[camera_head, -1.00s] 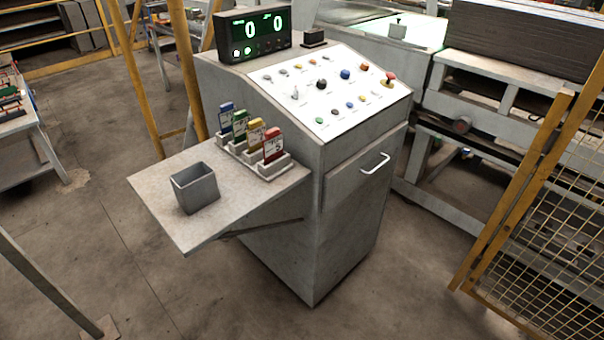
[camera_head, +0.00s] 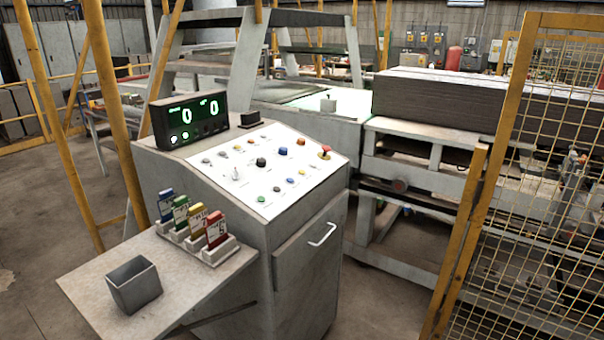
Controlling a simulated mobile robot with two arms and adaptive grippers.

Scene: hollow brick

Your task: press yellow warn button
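The control console's sloped white panel (camera_head: 270,170) carries several small buttons and knobs. A small yellowish button (camera_head: 301,171) sits in the lower right row, between a blue button (camera_head: 289,180) and an orange-red one (camera_head: 313,162). The labels are too small to read, so I cannot tell for sure that it is the warn button. A red mushroom button on a yellow base (camera_head: 326,152) is at the panel's right corner. Neither of my grippers is in view.
A black display (camera_head: 188,120) with green zeros stands on the console's back left. A side shelf (camera_head: 90,285) holds a grey bin (camera_head: 134,284) and several coloured cards in a holder (camera_head: 205,245). A yellow mesh fence (camera_head: 540,190) stands at right. Floor at left is open.

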